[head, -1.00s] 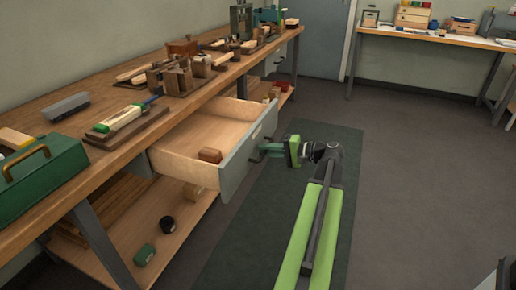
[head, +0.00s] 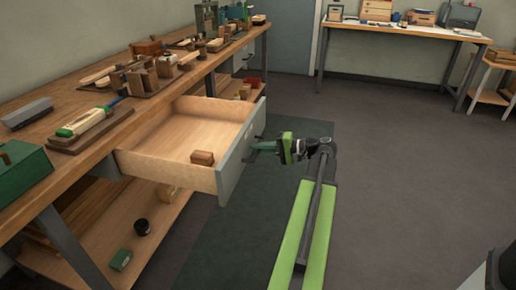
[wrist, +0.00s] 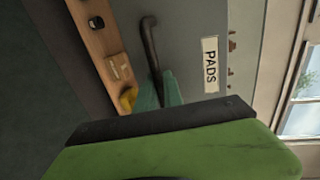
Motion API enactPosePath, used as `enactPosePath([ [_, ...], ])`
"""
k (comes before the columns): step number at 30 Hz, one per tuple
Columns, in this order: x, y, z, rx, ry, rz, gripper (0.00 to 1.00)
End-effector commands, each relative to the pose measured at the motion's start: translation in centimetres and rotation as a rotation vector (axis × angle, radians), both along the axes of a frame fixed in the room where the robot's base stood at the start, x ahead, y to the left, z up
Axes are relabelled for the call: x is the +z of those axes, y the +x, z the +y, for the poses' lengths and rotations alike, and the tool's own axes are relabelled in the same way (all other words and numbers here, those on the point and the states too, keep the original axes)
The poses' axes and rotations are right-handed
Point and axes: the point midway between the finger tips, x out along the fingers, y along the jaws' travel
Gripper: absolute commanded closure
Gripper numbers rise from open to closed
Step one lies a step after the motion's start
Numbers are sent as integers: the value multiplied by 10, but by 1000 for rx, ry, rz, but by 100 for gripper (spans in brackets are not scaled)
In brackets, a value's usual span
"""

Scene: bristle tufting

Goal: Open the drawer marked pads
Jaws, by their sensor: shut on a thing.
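The drawer (head: 185,140) under the workbench stands well out from the bench, and its inside shows in the head view. A small brown block (head: 203,158) lies in it. Its grey front carries a PADS label (wrist: 210,64) and a dark bar handle (wrist: 151,45) in the wrist view. My gripper (head: 256,148) is at the drawer front, shut on the handle. In the wrist view the green fingers (wrist: 160,92) close around the handle's lower part, and the exact contact is partly hidden.
The workbench (head: 70,155) on the left holds wooden blocks, a brush on a board and a green toolbox (head: 22,172). The lower shelf (head: 125,222) holds a green box and a dark round tin. Open floor (head: 400,170) lies to the right.

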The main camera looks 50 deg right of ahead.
Motion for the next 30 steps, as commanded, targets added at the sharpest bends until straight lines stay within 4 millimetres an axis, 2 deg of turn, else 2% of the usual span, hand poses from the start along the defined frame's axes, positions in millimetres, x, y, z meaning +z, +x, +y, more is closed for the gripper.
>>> enactPosePath([
  [2, 1, 1, -1, -5, 0, -2, 100],
  [3, 1, 1, -1, -4, 0, -2, 83],
  [4, 1, 1, -1, -4, 0, -2, 80],
  [12, 1, 1, 0, -1, 0, -1, 80],
  [16, 4, -8, -4, -1, 0, -1, 80],
  [20, 11, -35, -16, -4, 1, -1, 80],
  [30, 31, -119, -53, -3, 1, -1, 80],
])
